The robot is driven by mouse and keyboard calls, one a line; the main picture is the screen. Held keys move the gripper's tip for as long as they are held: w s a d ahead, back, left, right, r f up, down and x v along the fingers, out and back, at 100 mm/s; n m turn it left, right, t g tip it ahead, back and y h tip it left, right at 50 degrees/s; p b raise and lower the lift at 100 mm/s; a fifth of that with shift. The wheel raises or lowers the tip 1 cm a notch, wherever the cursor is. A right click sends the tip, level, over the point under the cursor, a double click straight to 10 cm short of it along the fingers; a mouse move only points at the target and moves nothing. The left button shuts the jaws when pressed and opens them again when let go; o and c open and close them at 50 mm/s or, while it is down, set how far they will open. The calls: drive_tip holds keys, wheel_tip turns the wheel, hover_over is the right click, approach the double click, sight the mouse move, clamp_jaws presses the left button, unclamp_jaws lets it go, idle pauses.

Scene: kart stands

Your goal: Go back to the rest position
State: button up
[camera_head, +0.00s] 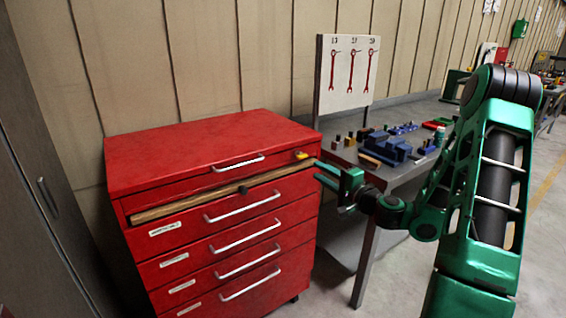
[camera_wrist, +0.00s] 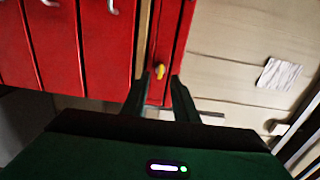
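My gripper (camera_head: 318,172) is at the right front edge of the red tool cabinet (camera_head: 200,150), close to its upper drawers. In the wrist view my gripper (camera_wrist: 160,84) shows two dark green fingers spread apart with nothing held between them. A small yellow piece (camera_wrist: 160,71) on the red cabinet front lies just beyond the fingertips; it also shows in the head view (camera_head: 301,155) above the gripper. My green and black arm reaches in from the right of the head view.
A workbench (camera_head: 405,172) with blue blocks (camera_head: 388,148) stands right of the cabinet, behind my arm. A white board with red wrenches (camera_head: 347,75) rises behind it. A tan strip (camera_head: 190,208) runs across the cabinet front below the top drawer. A dark locker (camera_head: 35,170) is at left.

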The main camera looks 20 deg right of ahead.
drive_tip(key=s+a+f+n+g+y, duration=0.2)
drive_tip(key=s+a+f+n+g, duration=0.4)
drive_tip(key=s+a+n+g, duration=0.4)
drive_tip(key=s+d+r+g+h, duration=0.2)
drive_tip(key=s+d, duration=0.1)
drive_tip(key=s, duration=0.7)
drive_tip(key=s+d+r+m+g+h, duration=0.1)
drive_tip(key=s+d+r+g+h, duration=0.1)
drive_tip(key=s, duration=0.8)
drive_tip(key=s+d+r+g+h, duration=0.2)
drive_tip(key=s+d, duration=0.3)
drive_tip(key=s, duration=0.5)
drive_tip(key=shift+s+g, duration=0.25)
drive_tip(key=shift+g, duration=0.45)
